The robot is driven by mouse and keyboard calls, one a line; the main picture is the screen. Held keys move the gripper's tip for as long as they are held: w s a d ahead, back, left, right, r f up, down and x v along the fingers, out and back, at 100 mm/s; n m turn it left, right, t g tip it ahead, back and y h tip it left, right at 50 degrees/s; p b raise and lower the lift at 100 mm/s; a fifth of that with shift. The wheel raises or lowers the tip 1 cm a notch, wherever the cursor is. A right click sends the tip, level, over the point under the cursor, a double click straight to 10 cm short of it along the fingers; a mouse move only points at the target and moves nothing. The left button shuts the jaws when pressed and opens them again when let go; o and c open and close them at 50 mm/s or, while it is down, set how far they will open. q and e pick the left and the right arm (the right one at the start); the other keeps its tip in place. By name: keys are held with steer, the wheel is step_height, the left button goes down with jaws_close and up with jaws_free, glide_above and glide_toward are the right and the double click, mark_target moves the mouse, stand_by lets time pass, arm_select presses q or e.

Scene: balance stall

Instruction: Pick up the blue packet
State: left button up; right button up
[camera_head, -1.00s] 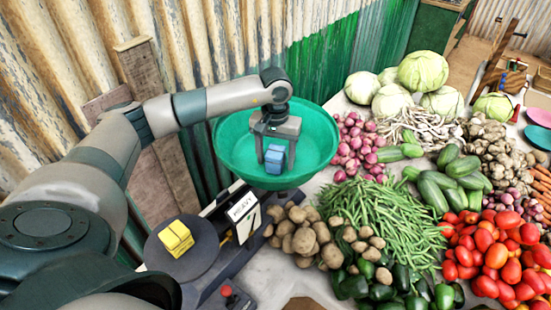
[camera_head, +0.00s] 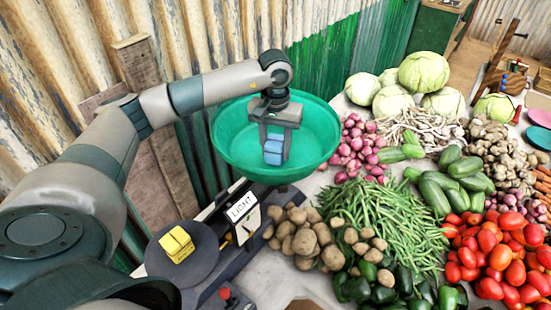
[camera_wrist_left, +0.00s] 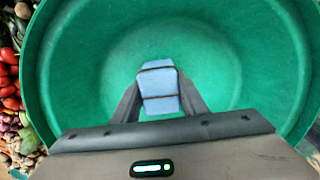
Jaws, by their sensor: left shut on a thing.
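The blue packet (camera_head: 273,152) is between the fingers of my left gripper (camera_head: 273,150), which is shut on it. In the left wrist view the blue packet (camera_wrist_left: 159,88), with dark bands around it, sits between the two fingertips. The gripper and packet are over the green bowl (camera_head: 225,150) of the scale, and the packet looks raised off the bowl's bottom. The bowl's wall also surrounds them in the left wrist view (camera_wrist_left: 60,80). My right gripper is not in view.
A yellow packet (camera_head: 176,244) rests on the scale's dark round plate (camera_head: 200,262). The scale's sign (camera_head: 241,208) reads LIGHT. Potatoes (camera_head: 305,240), green beans (camera_head: 385,220), onions (camera_head: 358,145) and tomatoes (camera_head: 500,255) crowd the table to the right. A corrugated wall (camera_head: 200,40) stands behind.

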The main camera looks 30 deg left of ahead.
mark_target(276, 140)
arm_select(q)
step_height(276, 140, up, 5)
steer(key=shift+r+b, duration=0.1)
steer(key=shift+b, duration=0.9)
steer(key=shift+r, duration=0.6)
